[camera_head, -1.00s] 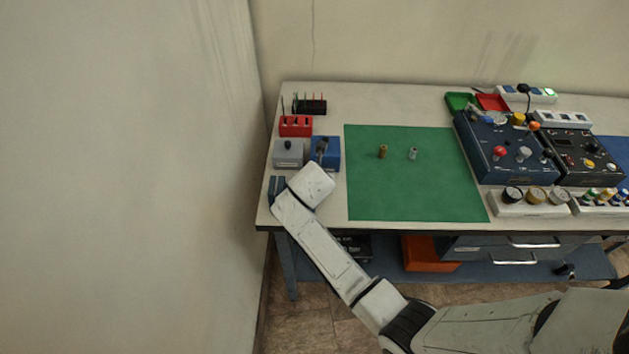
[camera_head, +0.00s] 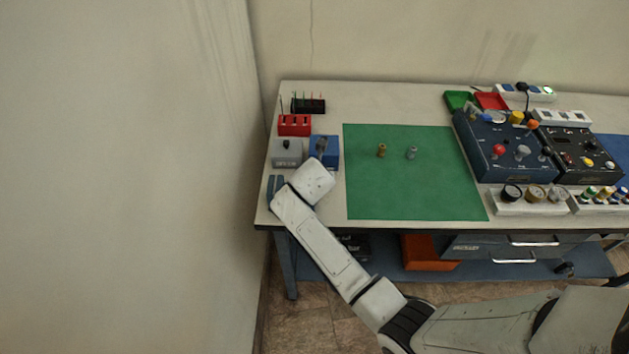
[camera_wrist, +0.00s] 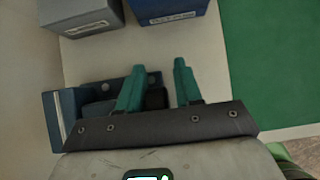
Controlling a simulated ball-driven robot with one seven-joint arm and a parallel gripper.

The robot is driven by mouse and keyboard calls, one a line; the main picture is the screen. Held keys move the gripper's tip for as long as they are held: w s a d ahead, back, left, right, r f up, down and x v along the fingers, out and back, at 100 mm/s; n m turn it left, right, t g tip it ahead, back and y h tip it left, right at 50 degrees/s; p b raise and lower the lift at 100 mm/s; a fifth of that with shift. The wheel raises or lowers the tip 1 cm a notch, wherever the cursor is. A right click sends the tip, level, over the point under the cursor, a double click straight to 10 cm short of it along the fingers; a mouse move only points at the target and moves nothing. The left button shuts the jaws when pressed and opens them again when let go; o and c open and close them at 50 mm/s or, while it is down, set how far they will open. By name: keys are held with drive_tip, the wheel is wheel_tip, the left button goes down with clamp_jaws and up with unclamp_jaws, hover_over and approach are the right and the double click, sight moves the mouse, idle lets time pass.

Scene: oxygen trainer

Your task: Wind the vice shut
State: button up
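The vice (camera_head: 271,188) is dark blue and sits at the left front corner of the bench, partly covered by my arm in the head view. In the wrist view the vice (camera_wrist: 62,118) lies at the left, with a pale metal strip along one jaw and dark parts between its blue sides. The left finger overlaps the vice's right part in the picture; contact cannot be told. The right finger is over bare bench. The vice's handle cannot be made out.
A grey box (camera_head: 287,153) and a blue box (camera_head: 325,151) stand just behind the vice. A red block (camera_head: 295,125) is farther back. A green mat (camera_head: 415,190) with two small cylinders lies to the right. The wall is close on the left.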

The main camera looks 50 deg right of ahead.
drive_tip(key=v, duration=1)
drive_tip(key=shift+b, duration=0.3)
drive_tip(key=shift+s, duration=0.15)
drive_tip(key=f+h+b, duration=0.1)
drive_tip(key=s+d+f+m+h+b, duration=0.1)
drive_tip(key=s+f+b, duration=0.1)
drive_tip(key=b, duration=0.1)
drive_tip(key=shift+d+f+m+h, duration=0.15)
drive_tip(key=shift+d+m+h, duration=0.15)
drive_tip(key=shift+h, duration=0.1)
drive_tip(key=f+h+b, duration=0.1)
drive_tip(key=s+t+h+b, duration=0.1)
drive_tip(key=h+b, duration=0.1)
drive_tip(key=shift+s+f+m, duration=0.3)
drive_tip(key=shift+f+m, duration=0.05)
drive_tip(key=shift+m, duration=0.05)
drive_tip(key=a+f+n+t+h+b, duration=0.2)
drive_tip(key=a+f+t+b, duration=0.1)
drive_tip(key=a+t+b, duration=0.3)
drive_tip(key=shift+g, duration=0.3)
drive_tip(key=x, duration=0.3)
drive_tip(key=p+x, duration=0.1)
drive_tip(key=x, duration=0.5)
drive_tip(key=shift+w+d+r, duration=0.1)
drive_tip(key=shift+w+r, duration=0.25)
drive_tip(key=shift+w, duration=0.05)
drive_tip(key=shift+c, duration=0.3)
